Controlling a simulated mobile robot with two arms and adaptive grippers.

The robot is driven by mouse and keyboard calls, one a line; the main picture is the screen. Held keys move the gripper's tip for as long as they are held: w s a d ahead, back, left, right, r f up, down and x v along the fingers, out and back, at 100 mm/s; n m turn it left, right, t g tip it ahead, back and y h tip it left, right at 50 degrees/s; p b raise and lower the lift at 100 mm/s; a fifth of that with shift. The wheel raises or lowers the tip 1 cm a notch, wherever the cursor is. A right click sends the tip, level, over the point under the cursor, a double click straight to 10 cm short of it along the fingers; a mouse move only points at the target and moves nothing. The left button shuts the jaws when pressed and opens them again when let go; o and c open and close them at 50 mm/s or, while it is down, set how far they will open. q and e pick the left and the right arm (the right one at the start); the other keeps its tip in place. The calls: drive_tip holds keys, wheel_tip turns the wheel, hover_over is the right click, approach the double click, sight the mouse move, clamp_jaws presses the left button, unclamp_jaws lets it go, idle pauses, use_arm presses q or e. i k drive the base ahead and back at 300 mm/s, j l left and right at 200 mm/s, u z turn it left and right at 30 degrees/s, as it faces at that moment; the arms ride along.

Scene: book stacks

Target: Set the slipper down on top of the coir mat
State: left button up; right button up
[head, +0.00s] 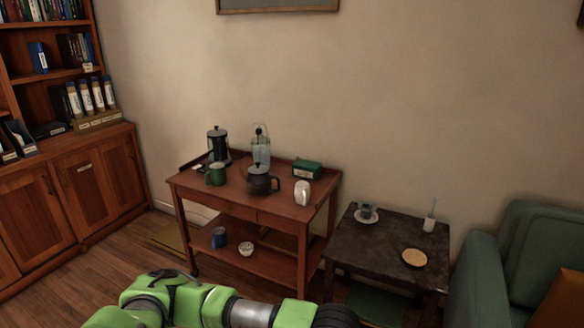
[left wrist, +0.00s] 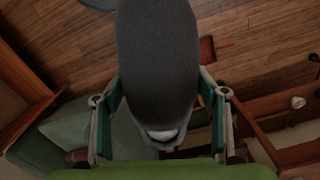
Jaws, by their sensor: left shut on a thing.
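The slipper (left wrist: 158,60) is dark grey, with a rounded end and a small pale patch near its lower end. In the left wrist view it lies between the two fingers of my left gripper (left wrist: 160,98), which is shut on it. The slipper hides much of the floor behind it. I cannot clearly identify the coir mat. My right gripper is not in view.
A wooden trolley (head: 240,200) carries pots, a green mug and a green box. A dark side table (head: 375,240) holds a cup and a round tan disc (head: 414,257). A green armchair (head: 515,255) stands right, a bookcase (head: 60,180) left. Wooden floor shows between.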

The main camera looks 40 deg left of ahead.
sight(173, 234)
drive_tip(key=k+j, duration=0.1)
drive_tip(key=j, duration=0.55)
drive_tip(key=k+j, duration=0.1)
drive_tip(key=j, duration=1.25)
drive_tip(key=j+z, duration=0.1)
drive_tip(key=j, duration=1.6)
drive_tip(key=j+z, duration=0.15)
drive_tip(key=j, duration=1.5)
drive_tip(key=j+z, duration=0.15)
drive_tip(key=j, duration=1.55)
drive_tip(key=k+j+z, duration=0.15)
drive_tip(key=j, duration=0.7)
